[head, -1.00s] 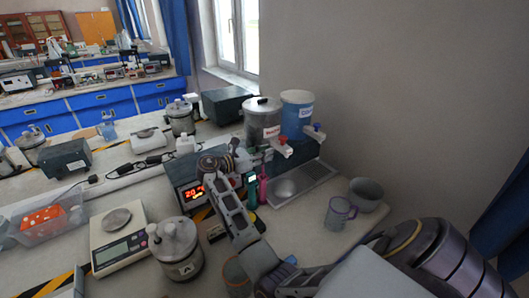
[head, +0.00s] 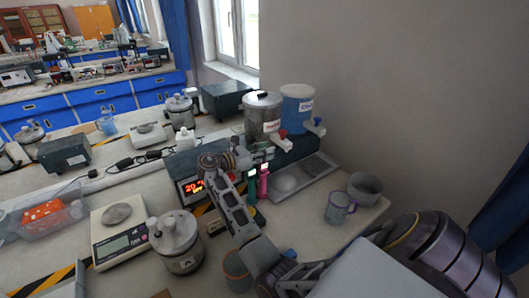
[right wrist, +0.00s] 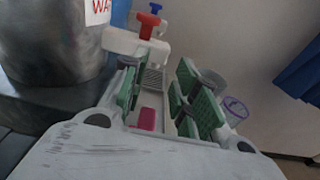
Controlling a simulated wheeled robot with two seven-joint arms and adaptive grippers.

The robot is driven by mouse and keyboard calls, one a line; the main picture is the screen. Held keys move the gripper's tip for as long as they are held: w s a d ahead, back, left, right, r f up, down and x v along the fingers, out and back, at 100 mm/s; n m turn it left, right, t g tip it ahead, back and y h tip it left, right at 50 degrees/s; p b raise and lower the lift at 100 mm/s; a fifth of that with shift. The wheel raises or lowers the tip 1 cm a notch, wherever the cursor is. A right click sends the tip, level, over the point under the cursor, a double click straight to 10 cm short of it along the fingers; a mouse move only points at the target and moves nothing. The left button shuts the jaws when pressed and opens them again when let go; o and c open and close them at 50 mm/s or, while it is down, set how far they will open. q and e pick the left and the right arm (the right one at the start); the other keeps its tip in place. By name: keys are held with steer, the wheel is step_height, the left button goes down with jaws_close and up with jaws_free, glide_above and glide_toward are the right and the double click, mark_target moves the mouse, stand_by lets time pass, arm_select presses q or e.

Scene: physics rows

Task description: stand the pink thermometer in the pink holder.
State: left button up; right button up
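A slim pink upright item (head: 263,182), which looks like the thermometer, stands near the heater's right side. I cannot tell the pink holder apart from it. In the right wrist view a pink patch (right wrist: 147,119) shows between the fingers, nearer the left one. My right gripper (head: 259,174) is at the pink item, partly covered by my own arm. In the right wrist view its green-padded fingers (right wrist: 160,95) are spread with a gap around the pink patch. I see no grip on it. My left gripper is not in view.
A heater with a red display (head: 193,186) stands left of my gripper. Two dispensers, grey (head: 262,118) and blue (head: 297,112), stand behind. A lidded pot (head: 176,245) and scale (head: 120,240) are left.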

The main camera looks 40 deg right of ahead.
steer(key=shift+o, duration=0.5)
steer(key=w+a+r, duration=0.1)
steer(key=a, duration=1.1)
steer(key=shift+w+r, duration=0.15)
steer(key=shift+w, duration=0.05)
steer(key=shift+s+d, duration=0.1)
stand_by(1.2)
